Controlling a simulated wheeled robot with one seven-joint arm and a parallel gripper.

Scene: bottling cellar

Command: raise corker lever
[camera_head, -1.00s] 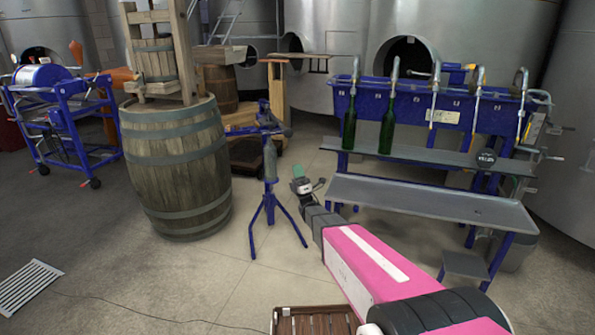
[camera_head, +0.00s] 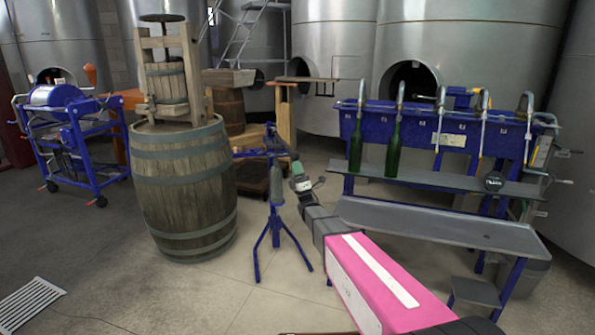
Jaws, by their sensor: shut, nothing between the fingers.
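The corker (camera_head: 276,215) is a blue floor stand on splayed tripod legs, with a grey upright body, in the middle of the view. A blue lever-like arm (camera_head: 250,153) sticks out to the left from its head, roughly level. My gripper (camera_head: 296,166) is at the far end of my pink arm, just right of the corker's upper body. It is shut and empty, and small in the picture.
A large wooden barrel (camera_head: 187,190) carrying a press stands left of the corker. A blue bottling rack (camera_head: 440,128) with two green bottles and a grey bench (camera_head: 440,222) are on the right. A floor grate (camera_head: 28,302) lies at lower left. Floor before the corker is clear.

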